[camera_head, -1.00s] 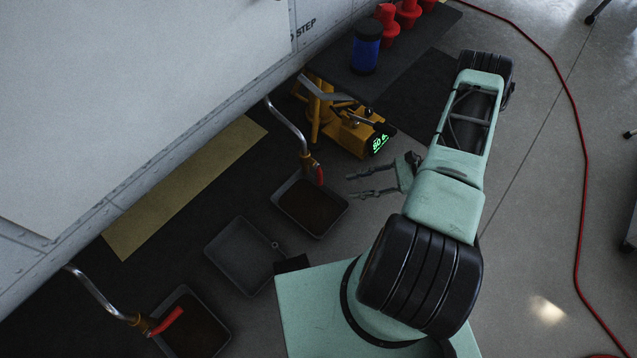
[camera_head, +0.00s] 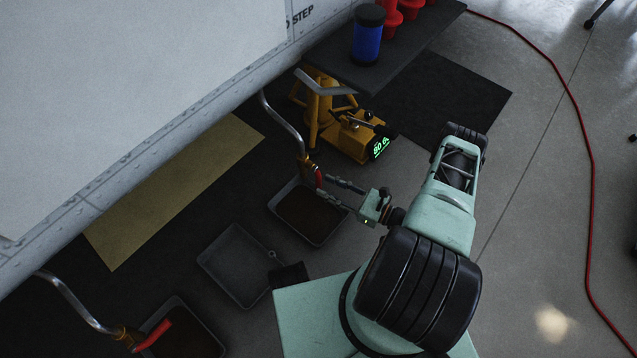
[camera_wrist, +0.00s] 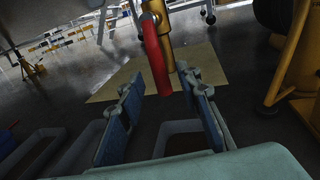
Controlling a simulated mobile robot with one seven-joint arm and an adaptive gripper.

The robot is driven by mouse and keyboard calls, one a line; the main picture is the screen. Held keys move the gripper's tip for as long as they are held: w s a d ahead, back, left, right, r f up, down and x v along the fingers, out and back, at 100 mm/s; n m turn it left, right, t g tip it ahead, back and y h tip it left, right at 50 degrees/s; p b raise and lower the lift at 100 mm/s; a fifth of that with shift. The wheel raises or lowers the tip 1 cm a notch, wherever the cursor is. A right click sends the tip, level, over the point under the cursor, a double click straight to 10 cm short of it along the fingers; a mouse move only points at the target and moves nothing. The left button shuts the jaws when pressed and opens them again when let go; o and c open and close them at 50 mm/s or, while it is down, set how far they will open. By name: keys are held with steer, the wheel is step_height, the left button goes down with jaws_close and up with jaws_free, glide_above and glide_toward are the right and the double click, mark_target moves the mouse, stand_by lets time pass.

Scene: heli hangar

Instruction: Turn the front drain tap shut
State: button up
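One drain tap, with a brass body (camera_head: 306,166) and red lever (camera_head: 319,177), sits at the end of a bent metal pipe above a drip tray (camera_head: 330,232). My gripper (camera_head: 325,189) reaches it from the right, its fingers spread and their tips close to the lever. In the wrist view, the red lever (camera_wrist: 156,55) hangs downward between the open fingers (camera_wrist: 163,82); contact is not visible. A second tap with a red lever (camera_head: 155,334) is at lower left, its lever sticking out sideways. I cannot tell which is the front one.
A yellow jack (camera_head: 348,137) with a lit green display stands just beyond the tap. A dark shelf (camera_head: 415,45) holds a blue canister (camera_head: 367,40) and red items. An empty grey tray (camera_head: 225,255) lies on the floor. The aircraft's white side (camera_head: 120,90) overhangs at left. A red hose (camera_head: 570,100) runs at right.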

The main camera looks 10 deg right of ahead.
mark_target(319, 183)
steer(key=shift+x, duration=2)
jaws_close()
